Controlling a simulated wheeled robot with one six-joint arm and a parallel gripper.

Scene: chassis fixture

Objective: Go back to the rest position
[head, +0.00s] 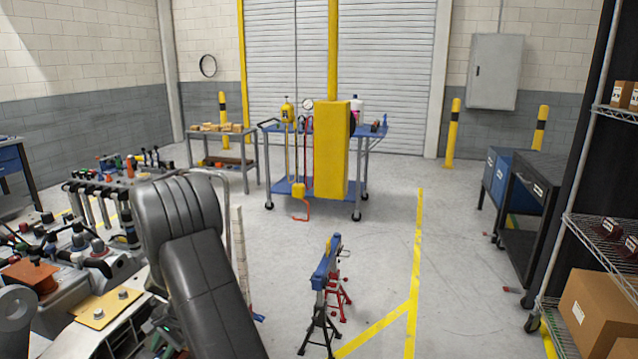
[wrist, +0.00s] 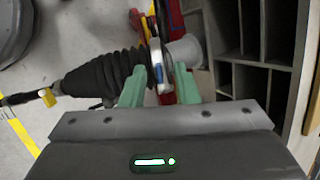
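In the wrist view my gripper (wrist: 164,80) shows two green fingers with a clear gap between them, so it is open. A thin metal part with a pale edge (wrist: 157,58) shows between and beyond the fingertips; I cannot tell whether either finger touches it. A black ribbed rubber boot (wrist: 100,75) lies just left of the fingers, with a dark rod running from it to the left. A pale grey cylinder (wrist: 185,50) is just beyond the right finger. My gripper is not visible in the head view.
A blue-topped stand (head: 326,265) is centre front. A blue cart (head: 270,190) stands behind, and a wire shelf (head: 600,230) at right. Grey compartments (wrist: 245,70) lie right of my gripper.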

